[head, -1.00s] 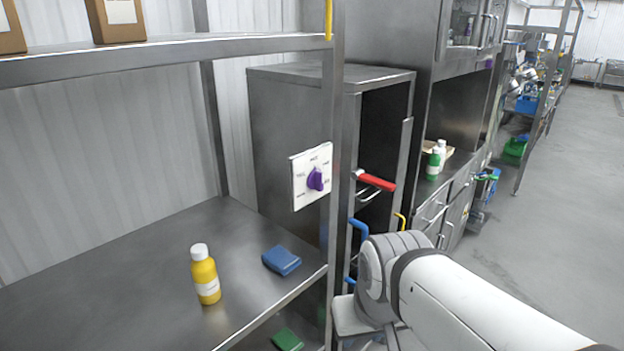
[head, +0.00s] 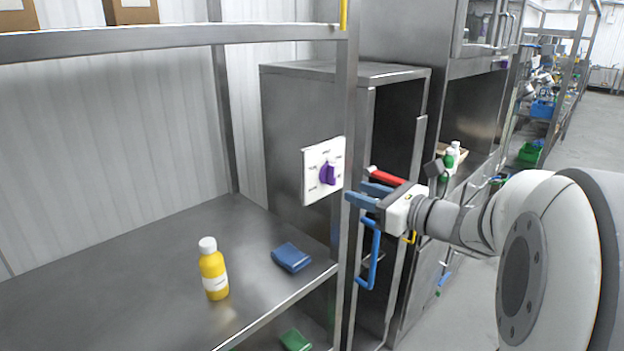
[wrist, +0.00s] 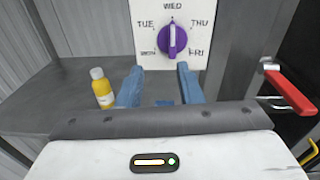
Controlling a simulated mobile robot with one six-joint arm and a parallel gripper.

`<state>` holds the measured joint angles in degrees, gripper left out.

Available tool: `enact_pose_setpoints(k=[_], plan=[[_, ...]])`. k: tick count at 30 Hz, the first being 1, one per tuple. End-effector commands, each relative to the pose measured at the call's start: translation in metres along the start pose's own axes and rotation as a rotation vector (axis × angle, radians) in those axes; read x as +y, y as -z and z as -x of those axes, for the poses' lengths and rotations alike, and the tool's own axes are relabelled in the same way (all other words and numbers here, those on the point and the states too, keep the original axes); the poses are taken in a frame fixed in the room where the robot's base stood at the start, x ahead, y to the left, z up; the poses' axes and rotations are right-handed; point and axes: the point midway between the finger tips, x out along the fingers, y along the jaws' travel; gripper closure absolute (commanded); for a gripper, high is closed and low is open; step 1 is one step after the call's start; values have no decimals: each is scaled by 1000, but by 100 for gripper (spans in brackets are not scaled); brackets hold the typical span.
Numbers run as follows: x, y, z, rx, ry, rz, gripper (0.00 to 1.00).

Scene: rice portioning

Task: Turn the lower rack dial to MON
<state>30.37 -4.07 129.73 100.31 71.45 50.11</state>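A purple dial (head: 328,173) sits on a white plate (head: 312,191) fixed to the rack post. In the wrist view the dial (wrist: 173,40) has a pale pointer line standing upright toward WED, with TUE and MON on the left and THU and FRI on the right. My gripper (head: 357,195) is to the right of the dial in the head view, its blue fingers pointing at the plate. In the wrist view my gripper (wrist: 158,84) is open and empty, its fingers spread below the dial and apart from it.
A red handle (head: 385,176) and a blue handle (head: 371,255) stand out near my gripper. The rack post (head: 347,120) is close to the dial.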

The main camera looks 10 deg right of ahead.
Motion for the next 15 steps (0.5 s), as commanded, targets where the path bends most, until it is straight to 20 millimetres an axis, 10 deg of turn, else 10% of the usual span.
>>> enact_pose_setpoints(k=[15], plan=[[-18, -9, -55, -46, 41, -56, 67]])
